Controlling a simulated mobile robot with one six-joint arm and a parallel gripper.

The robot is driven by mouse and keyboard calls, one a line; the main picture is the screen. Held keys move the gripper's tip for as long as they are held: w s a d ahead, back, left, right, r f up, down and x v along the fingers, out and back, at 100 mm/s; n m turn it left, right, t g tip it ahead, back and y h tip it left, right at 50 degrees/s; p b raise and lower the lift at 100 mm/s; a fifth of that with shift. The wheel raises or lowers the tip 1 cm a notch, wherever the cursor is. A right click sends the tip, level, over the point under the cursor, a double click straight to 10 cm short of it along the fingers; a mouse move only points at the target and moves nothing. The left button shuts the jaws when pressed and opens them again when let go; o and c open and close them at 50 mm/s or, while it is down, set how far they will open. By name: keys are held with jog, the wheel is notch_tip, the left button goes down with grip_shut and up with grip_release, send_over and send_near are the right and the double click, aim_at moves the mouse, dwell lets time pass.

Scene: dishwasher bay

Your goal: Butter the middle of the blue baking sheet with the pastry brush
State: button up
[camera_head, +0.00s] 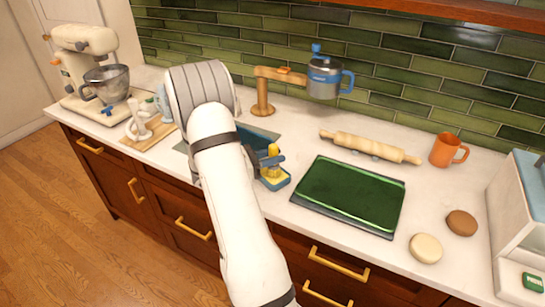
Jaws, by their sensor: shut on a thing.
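My gripper (264,159) is at this dish, partly hidden behind my white arm. It is shut on a small yellow and blue thing (272,150), which looks like the pastry brush, upright over the dish. Its bristles cannot be made out, nor whether they touch the dish.
A rolling pin (370,147) lies behind the sheet. An orange mug (448,150), two round buns (426,248) and a pale blue-topped appliance (520,215) are to the right. A wooden stand (263,95) with a blue-grey pot (325,78) is behind. A mixer (85,70) stands far left.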

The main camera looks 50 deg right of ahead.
aim_at(273, 146)
dwell(0.3)
jog(key=shift+r+p, duration=2.65)
jog(key=shift+r, duration=0.9)
jog(key=shift+w+f, duration=0.1)
